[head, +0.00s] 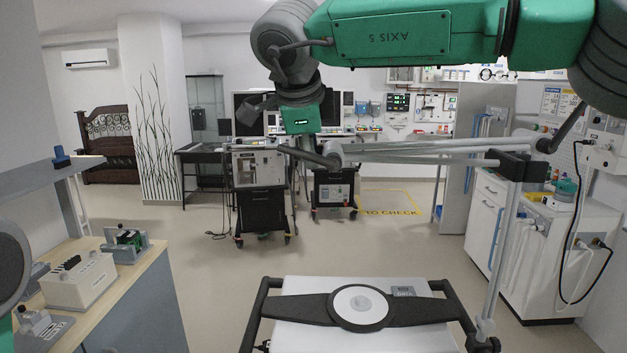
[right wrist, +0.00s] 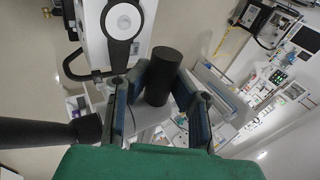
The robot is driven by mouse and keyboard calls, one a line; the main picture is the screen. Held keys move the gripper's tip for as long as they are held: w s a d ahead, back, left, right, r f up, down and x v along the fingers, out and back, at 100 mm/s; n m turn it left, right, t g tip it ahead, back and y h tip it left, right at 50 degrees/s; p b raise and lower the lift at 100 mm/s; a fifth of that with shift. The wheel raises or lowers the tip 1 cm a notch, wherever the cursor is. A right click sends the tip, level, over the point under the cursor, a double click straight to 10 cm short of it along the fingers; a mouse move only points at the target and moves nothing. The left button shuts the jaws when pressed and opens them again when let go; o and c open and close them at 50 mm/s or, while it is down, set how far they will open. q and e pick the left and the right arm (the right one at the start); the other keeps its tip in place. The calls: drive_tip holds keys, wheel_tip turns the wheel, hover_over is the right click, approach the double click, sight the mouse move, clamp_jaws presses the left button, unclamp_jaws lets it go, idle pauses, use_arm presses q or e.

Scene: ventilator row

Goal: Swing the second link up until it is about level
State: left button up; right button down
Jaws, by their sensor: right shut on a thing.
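A jointed support arm stands at the right of the ventilator (head: 300,342). Its first link (head: 503,250) rises steeply, leaning slightly right, to a dark joint block (head: 515,166). The second link (head: 425,152), pale parallel rods, runs left from that block and looks about level. At its left end is a dark grip (head: 303,154). My right gripper (right wrist: 160,98) is shut around a dark cylinder, the grip (right wrist: 164,68), between blue-padded fingers. In the head view it hangs under the green wrist, its fingers hard to make out. My left gripper is not in view.
The ventilator's top carries a dark crossbar with a round white disc (head: 361,305). A bench with small devices (head: 80,280) stands at the left. A white cabinet (head: 560,245) is close on the right. Open floor (head: 225,270) lies between the bench and the ventilator.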

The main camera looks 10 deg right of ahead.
drive_tip(key=shift+r, duration=1.4)
drive_tip(key=c, duration=1.3)
unclamp_jaws()
drive_tip(key=shift+c, duration=0.2)
drive_tip(key=shift+s, duration=0.1)
drive_tip(key=v, duration=1.1)
drive_tip(key=shift+s+r, duration=0.3)
drive_tip(key=shift+d, duration=0.15)
